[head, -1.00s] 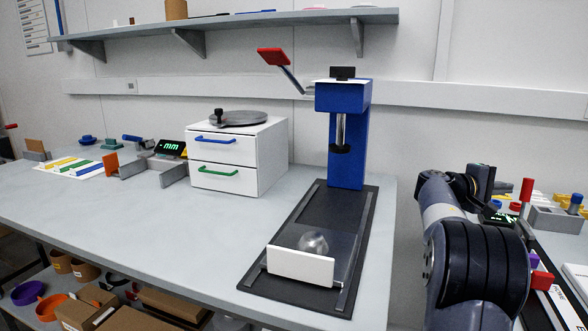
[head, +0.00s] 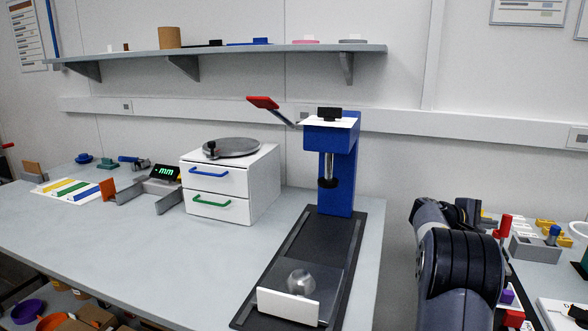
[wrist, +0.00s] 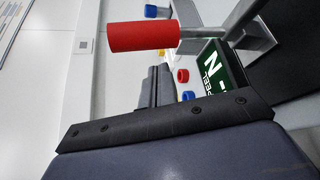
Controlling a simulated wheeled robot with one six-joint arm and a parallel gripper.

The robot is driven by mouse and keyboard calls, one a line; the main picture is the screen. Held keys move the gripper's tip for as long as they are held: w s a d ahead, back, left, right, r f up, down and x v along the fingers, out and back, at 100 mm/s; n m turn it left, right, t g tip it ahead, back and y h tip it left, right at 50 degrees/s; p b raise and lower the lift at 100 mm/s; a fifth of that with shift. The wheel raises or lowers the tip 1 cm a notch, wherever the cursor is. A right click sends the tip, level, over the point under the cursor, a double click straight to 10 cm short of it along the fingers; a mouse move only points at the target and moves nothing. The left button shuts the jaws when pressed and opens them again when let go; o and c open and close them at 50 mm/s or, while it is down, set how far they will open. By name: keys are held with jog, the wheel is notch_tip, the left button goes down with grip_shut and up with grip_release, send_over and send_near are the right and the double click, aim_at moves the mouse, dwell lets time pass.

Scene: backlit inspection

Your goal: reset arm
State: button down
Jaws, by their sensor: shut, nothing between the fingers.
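My gripper (wrist: 155,86) shows in the wrist view with its two grey fingers together and nothing between them. In the head view my arm is at the lower right, beside the bench's right end, and its gripper cannot be made out there. A red cylindrical handle (wrist: 143,37) is close beyond the gripper in the wrist view. It also shows in the head view (head: 505,227). A dark display with a green-white "N" (wrist: 213,70) is to the right of the fingers in the wrist view.
A blue press (head: 340,178) with a red lever (head: 263,102) stands on a dark base left of my arm. A white drawer unit (head: 228,185) is further left on the grey bench (head: 140,240). A second surface with small colored parts lies to the right. A shelf (head: 220,50) runs above.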

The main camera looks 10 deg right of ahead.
jog(key=shift+w+d+f+n+g+y+p, duration=0.25)
jog(key=shift+w+f+n+g+y+p, duration=0.35)
jog(key=shift+p, duration=2.1)
jog(key=shift+w+d+f+n+g+y+p, duration=0.35)
jog(key=shift+n+p, duration=0.55)
jog(key=shift+p, duration=1.8)
jog(key=f+p, duration=0.1)
jog(key=p, duration=0.2)
jog(key=shift+n+y, duration=0.25)
jog(key=shift+n, duration=0.15)
